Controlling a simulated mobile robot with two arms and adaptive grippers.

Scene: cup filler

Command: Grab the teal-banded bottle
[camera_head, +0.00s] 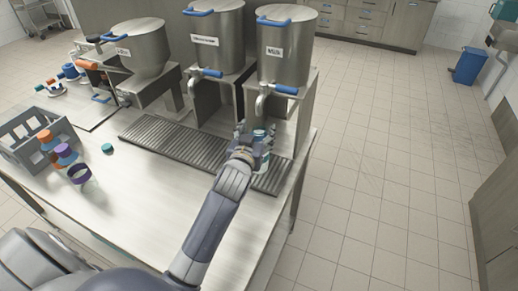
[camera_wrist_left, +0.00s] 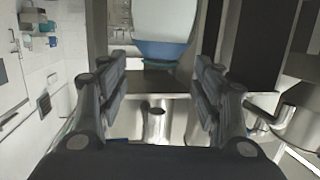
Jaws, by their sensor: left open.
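The teal-banded bottle (camera_head: 262,152) stands on the slatted drip tray (camera_head: 180,146), below the tap of the rightmost steel tank. My left gripper (camera_head: 252,141) is right at the bottle and partly hides it in the head view. In the left wrist view my left gripper (camera_wrist_left: 164,62) is open, with one finger to each side. The bottle's pale body (camera_wrist_left: 166,16) and blue-teal band (camera_wrist_left: 165,49) show at the top, in line with the gap between the fingers. Whether the fingers touch it is not clear. My right gripper is not in view.
Three steel tanks with blue-handled taps stand behind the tray; the rightmost tank (camera_head: 285,50) is nearest my gripper. A grey crate (camera_head: 30,140), capped bottles, a purple-banded cup (camera_head: 80,175) and a loose teal cap (camera_head: 107,148) are at left. The table's front middle is clear.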

